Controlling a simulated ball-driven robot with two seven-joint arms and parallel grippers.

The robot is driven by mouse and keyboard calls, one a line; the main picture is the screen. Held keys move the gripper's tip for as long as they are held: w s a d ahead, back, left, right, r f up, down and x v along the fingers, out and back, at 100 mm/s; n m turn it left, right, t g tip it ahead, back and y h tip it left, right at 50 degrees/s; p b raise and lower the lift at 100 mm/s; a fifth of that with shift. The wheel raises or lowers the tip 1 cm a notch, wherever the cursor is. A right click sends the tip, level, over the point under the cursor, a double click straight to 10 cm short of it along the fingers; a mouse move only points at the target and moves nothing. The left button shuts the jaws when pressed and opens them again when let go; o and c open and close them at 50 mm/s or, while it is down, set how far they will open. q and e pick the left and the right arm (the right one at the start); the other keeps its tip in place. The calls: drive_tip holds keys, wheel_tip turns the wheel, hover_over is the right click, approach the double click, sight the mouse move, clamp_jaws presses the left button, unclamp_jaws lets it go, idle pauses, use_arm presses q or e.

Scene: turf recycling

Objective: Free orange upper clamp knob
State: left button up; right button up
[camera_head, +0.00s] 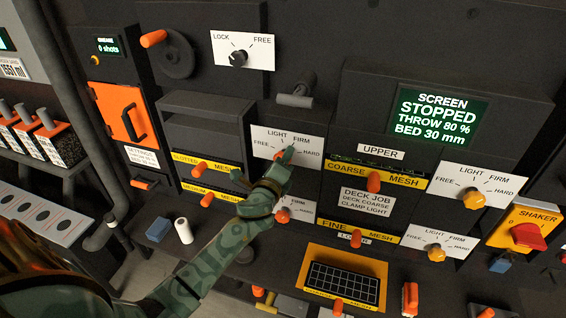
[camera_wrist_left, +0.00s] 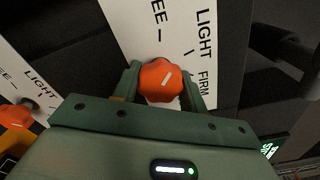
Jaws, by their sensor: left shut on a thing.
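The orange upper clamp knob (camera_wrist_left: 162,84) sits on a white dial plate (camera_head: 262,136) marked FREE, LIGHT, FIRM and HARD. My left gripper (camera_wrist_left: 165,86) has its two green fingers on either side of the knob, shut on it. The white pointer line on the knob slants toward the LIGHT side of the plate; its exact setting is hard to tell. In the head view, my left gripper (camera_head: 287,155) hides most of the knob, with a small orange part showing beside the fingers. My right gripper is not in view.
A lower orange knob (camera_head: 282,215) sits on a similar plate just below. Yellow knobs (camera_head: 474,200) are on the right dial plates. Orange deck handles (camera_head: 374,182) stick out nearby. The screen (camera_head: 437,115) reads STOPPED. A job card (camera_head: 368,202) reads DECK COARSE, CLAMP LIGHT.

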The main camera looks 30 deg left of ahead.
use_arm(q)
drive_tip(key=n, duration=0.5)
drive_tip(key=shift+n, duration=0.3)
idle(0.4)
drive_tip(key=o, duration=1)
drive_tip(key=shift+c, duration=0.2)
drive_tip(key=b+v, duration=0.2)
drive_tip(key=v, duration=1.4)
drive_tip(key=shift+s, duration=0.2)
drive_tip(key=shift+d, duration=0.1)
